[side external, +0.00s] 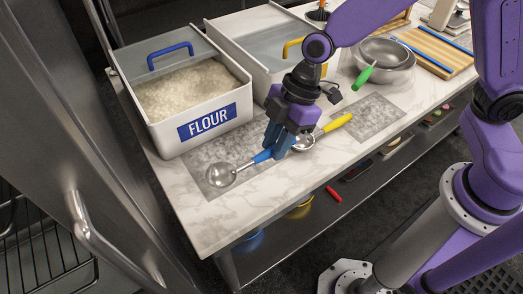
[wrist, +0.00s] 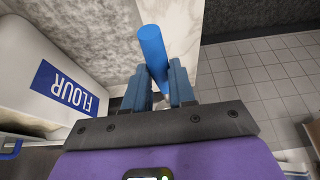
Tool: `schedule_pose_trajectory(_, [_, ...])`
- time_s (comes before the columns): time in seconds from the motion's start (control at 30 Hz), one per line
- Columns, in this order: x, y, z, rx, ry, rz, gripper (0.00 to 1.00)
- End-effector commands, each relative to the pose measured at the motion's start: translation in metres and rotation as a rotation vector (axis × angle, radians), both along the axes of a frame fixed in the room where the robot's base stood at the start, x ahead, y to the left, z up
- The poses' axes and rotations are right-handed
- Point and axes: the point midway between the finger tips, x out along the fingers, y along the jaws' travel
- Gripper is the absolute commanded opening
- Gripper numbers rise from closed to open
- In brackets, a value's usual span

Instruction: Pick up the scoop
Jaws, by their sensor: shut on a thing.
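A metal scoop with a blue handle (side external: 222,175) is over the grey patch at the front of the counter, its round bowl toward the left. I cannot tell whether the bowl touches the counter. My gripper (side external: 279,150) points down and is shut on the blue handle. In the wrist view the blue handle (wrist: 153,48) sticks out beyond the fingers (wrist: 160,88), and the bowl does not show. A second scoop with a yellow handle (side external: 337,123) lies just right of my gripper, its bowl partly behind the fingers.
A white flour bin (side external: 160,138) with a clear lid stands at the left. A second bin (side external: 262,82) with a yellow handle is behind my gripper. A sieve on a bowl (side external: 385,55) and a wooden board (side external: 440,55) are at the back right. The counter's front edge is close.

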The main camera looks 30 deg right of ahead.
Motion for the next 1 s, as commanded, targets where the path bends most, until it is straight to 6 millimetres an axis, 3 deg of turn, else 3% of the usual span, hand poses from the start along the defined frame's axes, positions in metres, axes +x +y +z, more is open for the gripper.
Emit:
schedule_pose_trajectory(0.1, [-0.015, -0.012, 0.021, 0.003, -0.003, 0.001, 0.00])
schedule_pose_trajectory(0.5, [-0.065, -0.055, 0.048, 0.003, -0.002, 0.001, 0.00])
schedule_pose_trajectory(1.0, [-0.079, -0.066, 0.055, 0.000, 0.000, -0.001, 0.00])
